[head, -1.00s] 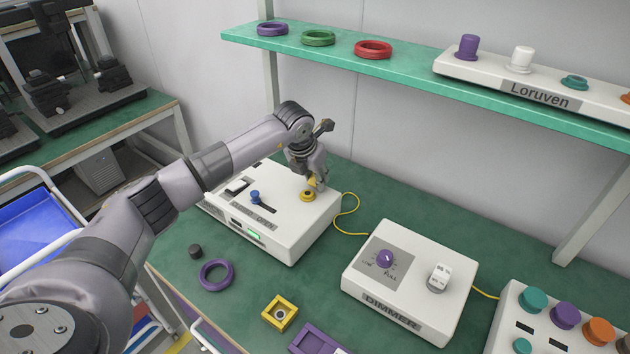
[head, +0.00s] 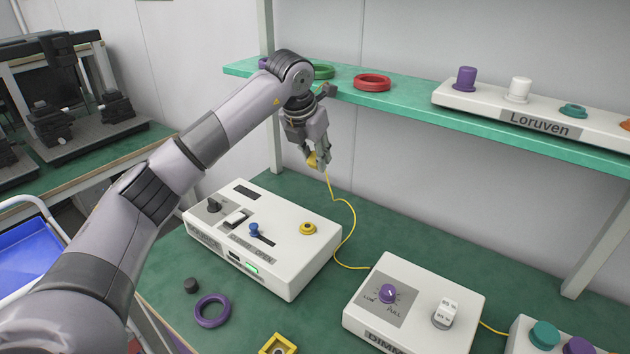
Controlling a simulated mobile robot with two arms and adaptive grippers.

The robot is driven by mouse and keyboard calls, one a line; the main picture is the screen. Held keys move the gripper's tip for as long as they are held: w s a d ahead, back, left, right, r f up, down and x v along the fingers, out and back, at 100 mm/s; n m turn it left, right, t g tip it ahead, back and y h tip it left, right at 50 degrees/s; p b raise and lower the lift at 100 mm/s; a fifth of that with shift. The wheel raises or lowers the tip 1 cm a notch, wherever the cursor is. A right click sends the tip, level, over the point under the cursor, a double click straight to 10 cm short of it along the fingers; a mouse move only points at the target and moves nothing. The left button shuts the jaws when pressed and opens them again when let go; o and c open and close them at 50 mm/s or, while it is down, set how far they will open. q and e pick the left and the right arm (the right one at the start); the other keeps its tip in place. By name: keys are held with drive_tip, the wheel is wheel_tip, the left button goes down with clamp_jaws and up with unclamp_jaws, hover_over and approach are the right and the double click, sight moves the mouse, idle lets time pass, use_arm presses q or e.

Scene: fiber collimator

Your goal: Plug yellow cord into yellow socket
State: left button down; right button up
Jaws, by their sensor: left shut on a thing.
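My left gripper (head: 316,163) is shut on the yellow plug (head: 313,158) of the yellow cord. It holds the plug in the air above the back right part of the white box (head: 290,262). The yellow cord (head: 352,222) hangs down from the plug and runs along the table to the dimmer box. The yellow socket (head: 307,228) is a yellow ring on top of the white box, below the gripper and apart from the plug. My right gripper is not in view.
The dimmer box (head: 415,335) stands to the right. A green shelf (head: 410,108) with rings and the Loruven panel (head: 540,121) is behind the arm. A purple ring (head: 213,311), a dark knob (head: 191,285) and a yellow square part (head: 278,345) lie in front.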

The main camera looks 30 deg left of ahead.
sight(315, 156)
use_arm(q)
drive_tip(key=shift+r, duration=2.2)
drive_tip(key=shift+f, duration=0.15)
